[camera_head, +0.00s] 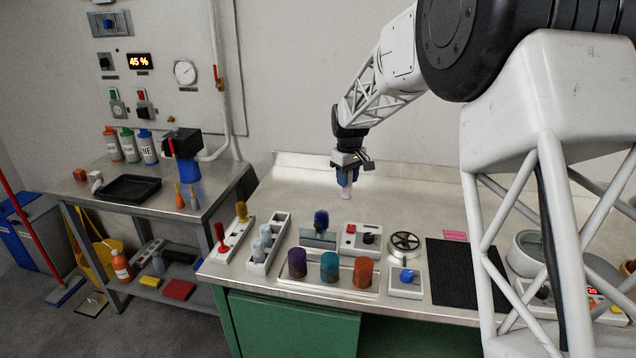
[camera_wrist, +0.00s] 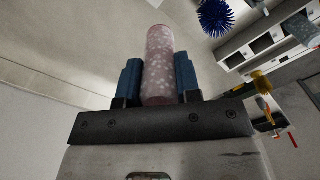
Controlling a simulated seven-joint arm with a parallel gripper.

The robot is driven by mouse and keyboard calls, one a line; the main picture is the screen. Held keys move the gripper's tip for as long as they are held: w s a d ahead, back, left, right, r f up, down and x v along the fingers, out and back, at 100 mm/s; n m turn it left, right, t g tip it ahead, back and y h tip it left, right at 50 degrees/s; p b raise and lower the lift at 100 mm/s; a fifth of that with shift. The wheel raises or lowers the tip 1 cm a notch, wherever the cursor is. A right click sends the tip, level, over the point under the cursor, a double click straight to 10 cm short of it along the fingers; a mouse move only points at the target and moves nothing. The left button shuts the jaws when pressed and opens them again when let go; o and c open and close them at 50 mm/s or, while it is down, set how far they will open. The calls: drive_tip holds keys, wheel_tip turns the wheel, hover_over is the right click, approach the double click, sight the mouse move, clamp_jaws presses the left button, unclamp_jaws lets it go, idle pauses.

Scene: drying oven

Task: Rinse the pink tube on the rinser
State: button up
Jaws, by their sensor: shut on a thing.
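The pink tube (camera_head: 346,191) hangs below my gripper (camera_head: 347,174), above the back middle of the steel bench. In the wrist view the tube (camera_wrist: 160,60) is pale pink with white specks and sits between the two blue finger pads, which are shut on it. A round dark ring with metal spokes (camera_head: 405,242), which looks like the rinser, lies on the bench in front and to the right of the gripper. The tube is apart from it. The tube's opening cannot be made out.
A dark blue bristle brush (camera_head: 321,220) stands in front of the gripper; it also shows in the wrist view (camera_wrist: 215,17). A knobbed white box (camera_head: 362,239), several coloured cups on a tray (camera_head: 340,290) and a black mat (camera_head: 455,275) lie nearby. The bench's back is clear.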

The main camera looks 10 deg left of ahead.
drive_tip(key=w+d+r+m, duration=0.15)
drive_tip(key=d+m, duration=0.55)
drive_tip(key=d, duration=1.7)
drive_tip(key=s+a+f+n, duration=0.4)
drive_tip(key=s+f+n, duration=0.2)
drive_tip(key=n, duration=0.3)
drive_tip(key=shift+s+a, duration=0.2)
drive_tip(key=shift+a, duration=0.15)
drive_tip(key=shift+f, duration=0.25)
drive_tip(key=shift+f, duration=1.3)
drive_tip(key=shift+f, duration=0.25)
drive_tip(key=shift+f, duration=0.7)
